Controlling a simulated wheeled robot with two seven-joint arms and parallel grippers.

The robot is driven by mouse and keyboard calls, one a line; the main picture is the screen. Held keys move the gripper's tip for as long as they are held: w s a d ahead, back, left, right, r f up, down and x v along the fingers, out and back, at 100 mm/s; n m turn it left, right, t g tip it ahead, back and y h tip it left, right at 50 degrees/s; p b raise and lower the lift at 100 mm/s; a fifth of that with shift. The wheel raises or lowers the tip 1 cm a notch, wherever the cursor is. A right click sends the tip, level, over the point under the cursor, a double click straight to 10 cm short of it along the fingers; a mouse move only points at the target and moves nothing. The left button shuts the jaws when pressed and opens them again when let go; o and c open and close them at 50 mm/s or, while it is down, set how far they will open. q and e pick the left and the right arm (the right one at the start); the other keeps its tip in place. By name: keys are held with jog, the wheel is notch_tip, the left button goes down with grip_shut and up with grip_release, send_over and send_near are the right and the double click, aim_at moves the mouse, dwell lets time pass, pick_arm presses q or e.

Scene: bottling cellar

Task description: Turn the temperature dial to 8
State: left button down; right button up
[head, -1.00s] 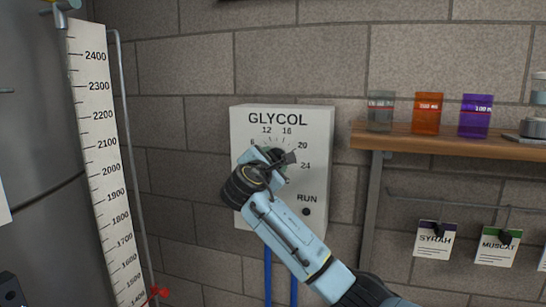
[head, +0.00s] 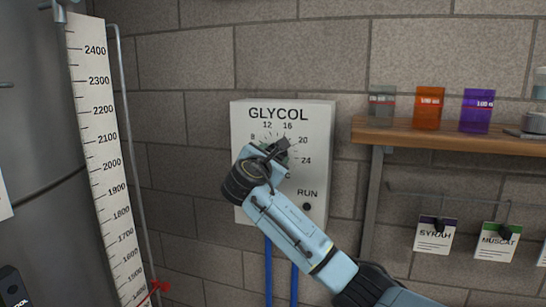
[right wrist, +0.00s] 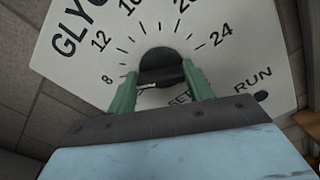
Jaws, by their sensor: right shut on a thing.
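The white GLYCOL box (head: 315,150) is mounted on the block wall, with a printed dial scale; 8, 12, 16, 20 and 24 are readable. My right gripper (head: 278,150) is at the dial in the head view and covers most of it. In the right wrist view the dark round dial (right wrist: 160,66) sits between the green fingers of my right gripper (right wrist: 160,85), which are shut on it. The 8 lies left of the dial there. I cannot clearly make out where its pointer stands.
A RUN indicator (head: 306,207) is low on the box, and blue pipes (head: 268,270) run down below it. A wooden shelf (head: 450,135) with coloured containers is at right, above hanging name cards. A tall measuring scale (head: 107,160) stands at left beside a metal tank.

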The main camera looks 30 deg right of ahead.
jog(key=o, duration=1)
jog(key=shift+a, duration=0.1)
jog(key=b+v, duration=0.3)
jog(key=v, duration=1)
jog(key=shift+s+a, duration=0.15)
jog(key=shift+a, duration=0.05)
jog(key=shift+f, duration=0.15)
